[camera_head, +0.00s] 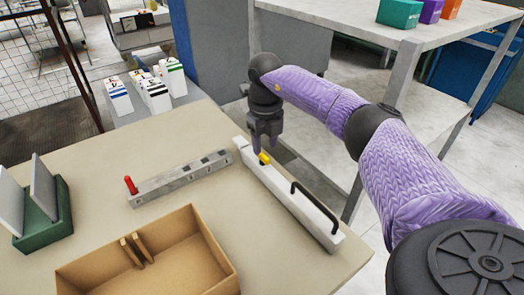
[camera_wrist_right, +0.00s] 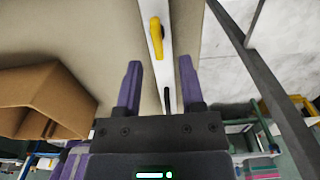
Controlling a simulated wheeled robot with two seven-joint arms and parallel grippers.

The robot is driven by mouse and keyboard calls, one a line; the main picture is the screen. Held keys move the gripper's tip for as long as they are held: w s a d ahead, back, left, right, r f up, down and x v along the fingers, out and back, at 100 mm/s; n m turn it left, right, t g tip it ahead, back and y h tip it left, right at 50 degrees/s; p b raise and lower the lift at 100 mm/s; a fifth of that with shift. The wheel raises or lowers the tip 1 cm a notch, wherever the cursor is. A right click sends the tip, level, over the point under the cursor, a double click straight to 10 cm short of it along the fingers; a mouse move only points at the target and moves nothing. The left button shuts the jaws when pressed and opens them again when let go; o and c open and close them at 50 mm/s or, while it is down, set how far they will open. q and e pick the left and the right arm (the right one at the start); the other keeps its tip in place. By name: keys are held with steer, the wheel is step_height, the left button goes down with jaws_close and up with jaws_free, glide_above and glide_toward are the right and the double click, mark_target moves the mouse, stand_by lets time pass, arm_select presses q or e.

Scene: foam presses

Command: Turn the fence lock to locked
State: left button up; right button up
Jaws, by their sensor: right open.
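The fence (camera_head: 285,192) is a long white bar along the right edge of the table, with a black handle on its near half. The fence lock (camera_head: 264,158) is a small yellow lever on its top. In the right wrist view, the yellow lock (camera_wrist_right: 156,38) lies ahead of the fingertips, roughly along the fence (camera_wrist_right: 166,58). My right gripper (camera_head: 265,143) points down just above and behind the lock. My left gripper is not in view.
A grey bar with a red knob (camera_head: 130,185) lies left of the fence. An open cardboard box (camera_head: 215,245) stands at the front, and a green holder with grey plates (camera_head: 62,212) at left. A white shelf table (camera_head: 385,33) stands behind my right arm.

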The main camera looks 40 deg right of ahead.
mark_target(264, 156)
step_height(264, 156, down, 3)
steer(key=shift+f, duration=0.2)
jaws_close()
